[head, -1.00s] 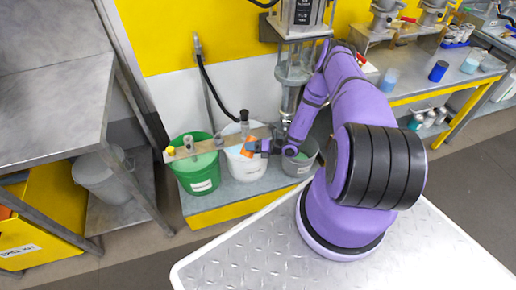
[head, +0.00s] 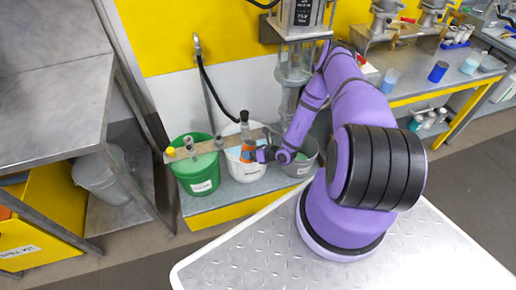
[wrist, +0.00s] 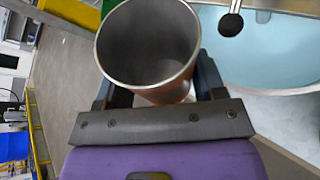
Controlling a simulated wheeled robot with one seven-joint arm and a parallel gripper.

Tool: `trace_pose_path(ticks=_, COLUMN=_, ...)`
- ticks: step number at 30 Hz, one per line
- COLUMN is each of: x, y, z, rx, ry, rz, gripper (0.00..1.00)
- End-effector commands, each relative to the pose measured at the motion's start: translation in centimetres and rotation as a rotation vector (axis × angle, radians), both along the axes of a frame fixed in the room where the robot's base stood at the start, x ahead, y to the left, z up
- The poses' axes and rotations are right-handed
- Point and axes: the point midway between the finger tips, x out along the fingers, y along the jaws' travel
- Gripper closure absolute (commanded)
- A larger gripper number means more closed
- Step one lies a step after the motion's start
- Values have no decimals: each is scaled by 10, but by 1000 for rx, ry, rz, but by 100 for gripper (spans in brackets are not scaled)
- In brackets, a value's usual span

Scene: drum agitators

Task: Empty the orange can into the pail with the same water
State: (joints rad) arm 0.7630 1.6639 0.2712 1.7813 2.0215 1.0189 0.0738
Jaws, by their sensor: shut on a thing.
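The orange can (head: 247,153) is in my gripper (head: 260,154), at the white pail (head: 240,170) in the head view. In the wrist view the can (wrist: 147,45) shows its open mouth and grey metal inside, with my gripper (wrist: 156,84) shut around its orange side. No liquid is clearly visible in it. A green pail (head: 199,185) with green liquid stands left of the white one; a grey pail (head: 304,165) stands right, partly behind my arm. A pail with pale blue water (wrist: 275,60) is beside the can in the wrist view; I cannot tell which pail it is.
A wooden board (head: 178,153) with upright fittings crosses above the pails. A dark round knob (wrist: 231,24) hangs over the blue water. A black hose (head: 212,85) and a clear column stand behind. A steel table (head: 50,75) is at left, a bench with jars at right.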

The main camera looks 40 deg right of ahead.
Motion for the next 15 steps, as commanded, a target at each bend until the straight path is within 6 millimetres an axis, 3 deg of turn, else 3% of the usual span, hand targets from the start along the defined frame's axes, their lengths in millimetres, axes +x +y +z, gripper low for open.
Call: trace_pose_path(ticks=15, x=-9, y=18, z=-12, rx=-274, ry=-140, rz=1, gripper=66)
